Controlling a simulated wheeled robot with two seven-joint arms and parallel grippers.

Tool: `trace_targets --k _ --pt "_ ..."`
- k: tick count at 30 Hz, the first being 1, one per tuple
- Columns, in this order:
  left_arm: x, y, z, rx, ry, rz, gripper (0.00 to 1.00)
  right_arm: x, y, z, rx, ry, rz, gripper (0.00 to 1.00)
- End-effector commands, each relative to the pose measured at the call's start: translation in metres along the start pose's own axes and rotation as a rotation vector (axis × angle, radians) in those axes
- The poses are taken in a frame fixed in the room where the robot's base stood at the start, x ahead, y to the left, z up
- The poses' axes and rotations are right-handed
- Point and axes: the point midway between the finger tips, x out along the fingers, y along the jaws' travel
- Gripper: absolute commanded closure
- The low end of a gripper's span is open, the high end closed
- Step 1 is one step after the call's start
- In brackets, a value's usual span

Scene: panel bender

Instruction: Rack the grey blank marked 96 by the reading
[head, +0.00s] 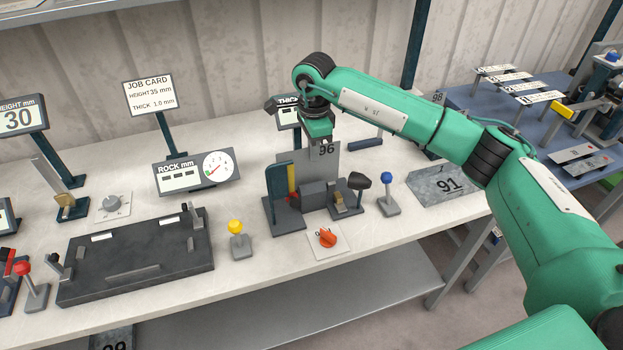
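The grey blank marked 96 (324,170) stands upright at a small measuring fixture (283,212) on the bench, its lower part behind the fixture's dark block. My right gripper (319,138) points down at the blank's top edge and overlaps it. The fingertips are too small and covered to tell whether they are closed on it. The thickness display (287,113) stands behind my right wrist, and its value is hidden. My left gripper is not in view.
A blank marked 91 (443,187) lies at the bench's right. A blue table (462,98) at the far right holds labelled white strips and grey plates. A job card (149,92) reads height 35 mm, thick 1.0 mm. Levers and a red knob (327,237) stand near the fixture.

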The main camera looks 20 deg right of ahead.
Motion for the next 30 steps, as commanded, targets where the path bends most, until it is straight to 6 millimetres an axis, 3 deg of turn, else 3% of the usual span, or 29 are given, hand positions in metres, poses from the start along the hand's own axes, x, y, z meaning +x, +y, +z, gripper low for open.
trace_targets --k 30 --pt "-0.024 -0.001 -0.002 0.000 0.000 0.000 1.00 -0.062 0.000 0.000 -0.001 0.001 -0.001 1.00"
